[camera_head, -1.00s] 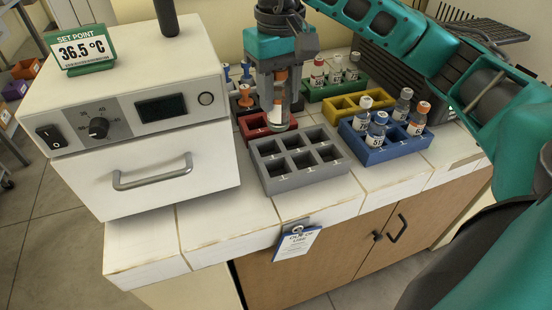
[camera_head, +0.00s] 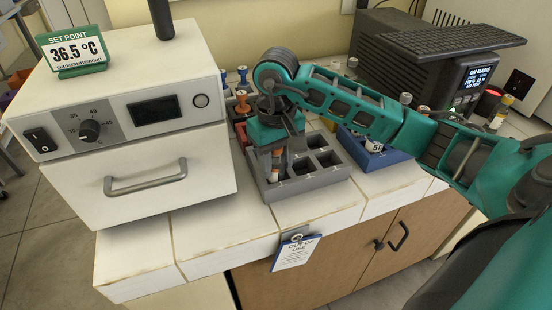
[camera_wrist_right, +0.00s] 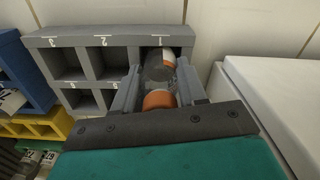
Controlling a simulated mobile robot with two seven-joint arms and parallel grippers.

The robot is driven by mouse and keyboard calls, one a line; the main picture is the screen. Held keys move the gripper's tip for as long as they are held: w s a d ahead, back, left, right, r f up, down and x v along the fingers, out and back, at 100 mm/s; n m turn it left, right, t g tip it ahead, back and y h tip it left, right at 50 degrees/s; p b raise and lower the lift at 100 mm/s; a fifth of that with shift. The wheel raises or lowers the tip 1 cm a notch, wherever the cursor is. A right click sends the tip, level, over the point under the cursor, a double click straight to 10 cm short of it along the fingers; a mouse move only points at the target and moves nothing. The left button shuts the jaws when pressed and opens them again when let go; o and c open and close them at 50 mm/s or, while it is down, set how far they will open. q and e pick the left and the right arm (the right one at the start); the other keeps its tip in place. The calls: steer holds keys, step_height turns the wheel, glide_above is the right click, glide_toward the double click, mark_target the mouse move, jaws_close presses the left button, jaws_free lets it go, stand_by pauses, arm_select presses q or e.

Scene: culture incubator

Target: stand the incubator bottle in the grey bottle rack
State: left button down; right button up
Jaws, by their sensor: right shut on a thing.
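My right gripper (camera_head: 275,172) is shut on the incubator bottle (camera_head: 276,165), a clear bottle with an orange cap. It holds the bottle roughly upright at the front left compartment of the grey bottle rack (camera_head: 312,184). In the right wrist view, the bottle (camera_wrist_right: 160,68) is between the two fingers (camera_wrist_right: 158,92), in line with the compartment marked 1 of the grey rack (camera_wrist_right: 75,42). I cannot tell how deep the bottle is in the compartment. The rack's other visible compartments look empty. My left gripper is out of view.
The white incubator (camera_head: 140,180) stands shut at the left, close to the rack. A blue rack (camera_head: 392,158) with bottles is to the right, partly behind my right arm. A black device (camera_head: 430,50) stands at the back. A tag (camera_head: 295,252) hangs at the bench's front edge.

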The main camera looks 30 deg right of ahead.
steer(key=shift+f+b, duration=0.15)
steer(key=shift+b, duration=0.2)
steer(key=o, duration=1.1)
steer(key=shift+c, duration=0.2)
steer(key=shift+r+p, duration=0.25)
steer(key=shift+p, duration=0.1)
steer(key=shift+w+r, duration=0.1)
steer(key=shift+r, duration=0.3)
step_height(320, 180, up, 11)
steer(key=shift+r+p, duration=0.15)
steer(key=shift+p, duration=0.3)
steer(key=shift+s, duration=0.2)
